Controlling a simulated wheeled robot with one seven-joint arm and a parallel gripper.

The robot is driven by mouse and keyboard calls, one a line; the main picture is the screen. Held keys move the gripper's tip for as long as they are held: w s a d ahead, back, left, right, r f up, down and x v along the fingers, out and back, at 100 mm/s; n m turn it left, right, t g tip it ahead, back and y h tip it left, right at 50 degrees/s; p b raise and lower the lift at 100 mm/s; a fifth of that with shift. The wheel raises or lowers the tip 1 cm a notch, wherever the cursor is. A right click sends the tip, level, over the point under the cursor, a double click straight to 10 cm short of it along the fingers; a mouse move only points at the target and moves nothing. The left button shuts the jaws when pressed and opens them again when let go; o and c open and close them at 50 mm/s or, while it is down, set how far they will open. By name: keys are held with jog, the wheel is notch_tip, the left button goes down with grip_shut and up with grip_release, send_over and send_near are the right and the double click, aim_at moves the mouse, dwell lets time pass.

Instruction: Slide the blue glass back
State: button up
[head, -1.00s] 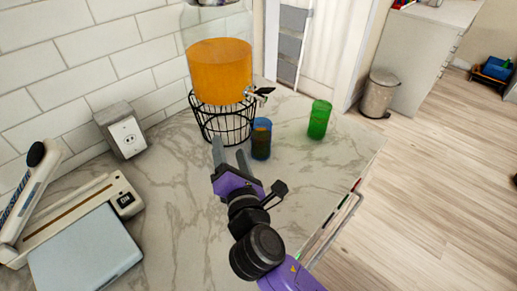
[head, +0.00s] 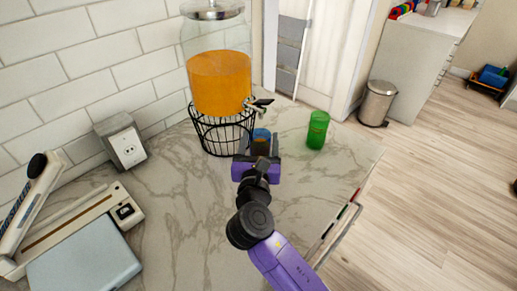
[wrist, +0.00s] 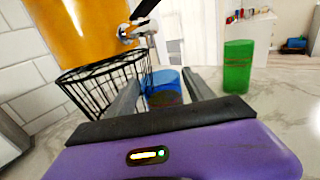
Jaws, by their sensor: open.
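The blue glass (head: 261,135) stands on the marble counter, in front of the wire stand and under the tap side of the drink dispenser. In the wrist view the blue glass (wrist: 167,84) shows between my two fingers, with something dark low in it or in front of it. My gripper (head: 260,143) is open, one finger on each side of the glass. In the wrist view my gripper (wrist: 160,88) points at the glass; I cannot tell whether the fingers touch it. My wrist hides the glass's lower part in the head view.
The dispenser (head: 220,82) of orange drink sits on a black wire stand (head: 216,134), close left of my gripper. Its tap (head: 258,104) hangs above the glass. A green glass (head: 317,130) stands to the right. The counter's right edge is beyond it.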

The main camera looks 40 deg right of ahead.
jog(key=shift+x, duration=0.8)
jog(key=shift+c, duration=0.4)
grip_shut()
jog(key=shift+s, duration=0.15)
jog(key=s+p, duration=0.3)
jog(key=s, duration=0.4)
jog(key=shift+s, duration=0.2)
dwell(0.4)
jog(key=shift+d, duration=0.15)
jog(key=a+p, duration=0.2)
jog(key=a, duration=1.5)
jog(key=shift+s+a+p, duration=0.3)
jog(key=shift+a+p, duration=0.05)
jog(key=shift+p, duration=0.05)
dwell(2.1)
